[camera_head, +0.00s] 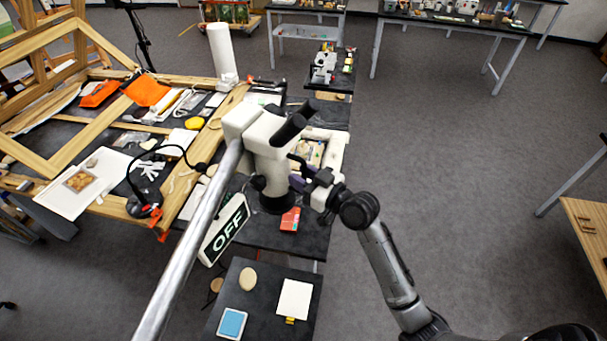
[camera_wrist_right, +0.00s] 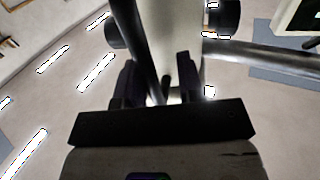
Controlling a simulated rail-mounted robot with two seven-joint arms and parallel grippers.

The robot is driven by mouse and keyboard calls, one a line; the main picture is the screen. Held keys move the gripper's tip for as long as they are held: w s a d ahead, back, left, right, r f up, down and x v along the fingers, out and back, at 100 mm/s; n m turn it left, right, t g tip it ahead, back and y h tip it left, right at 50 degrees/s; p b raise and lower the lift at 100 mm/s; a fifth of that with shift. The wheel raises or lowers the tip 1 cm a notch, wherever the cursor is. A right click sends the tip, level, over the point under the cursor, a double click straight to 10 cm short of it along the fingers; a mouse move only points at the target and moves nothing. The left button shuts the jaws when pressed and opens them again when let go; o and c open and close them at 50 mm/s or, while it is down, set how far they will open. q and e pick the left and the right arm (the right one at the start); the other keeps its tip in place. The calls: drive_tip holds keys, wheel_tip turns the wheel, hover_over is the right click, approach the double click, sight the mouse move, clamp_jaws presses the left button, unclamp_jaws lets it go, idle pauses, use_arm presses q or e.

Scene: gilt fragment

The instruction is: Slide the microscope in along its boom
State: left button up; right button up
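The microscope (camera_head: 268,150) has a pale body and two black eyepieces (camera_head: 294,122). It hangs at the upper end of a silver boom (camera_head: 190,245), which runs in from the bottom left. My right gripper (camera_head: 299,170) is at the microscope's right side, with its fingers pointing at the body. In the right wrist view its two dark fingers (camera_wrist_right: 158,80) stand apart, with a grey rod and part of the pale body seen between or behind them. Whether they press on anything is not clear. My left gripper is not in view.
Below the microscope is a dark bench (camera_head: 255,228) with a red box (camera_head: 290,219). An OFF sign (camera_head: 225,230) hangs beside the boom. A cluttered table with a wooden frame (camera_head: 95,125) is at left. Open grey floor (camera_head: 450,160) lies to the right.

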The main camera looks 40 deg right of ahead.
drive_tip(key=shift+o, duration=0.2)
drive_tip(key=shift+d, duration=0.15)
drive_tip(key=s+d+b, duration=0.2)
drive_tip(key=s+b, duration=0.2)
drive_tip(key=s, duration=0.9)
drive_tip(key=shift+s+d, duration=0.25)
